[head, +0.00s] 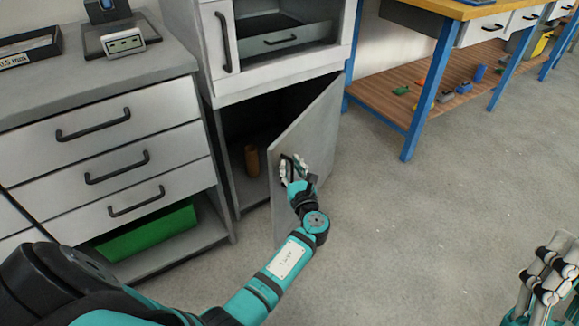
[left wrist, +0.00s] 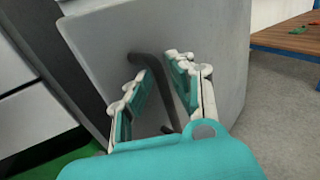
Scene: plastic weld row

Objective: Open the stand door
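The grey stand door (head: 312,130) hangs partly open at the lower part of the stand (head: 240,180), swung out toward me, with the dark inside showing. My left gripper (head: 292,168) is at the front face of the door, by its dark bar handle. In the left wrist view, the handle (left wrist: 145,66) runs between the two fingers of my left gripper (left wrist: 160,85). The fingers are apart, with gaps beside the handle. The door (left wrist: 215,50) fills the middle of that view. My right gripper (head: 550,270) is at the lower right, away from the stand; its finger opening is unclear.
A brown cylinder (head: 252,160) stands inside the stand. A drawer cabinet (head: 110,130) with a green bin (head: 150,232) is at the left. A blue-legged workbench (head: 420,115) is at the back right. The grey floor (head: 400,230) right of the door is clear.

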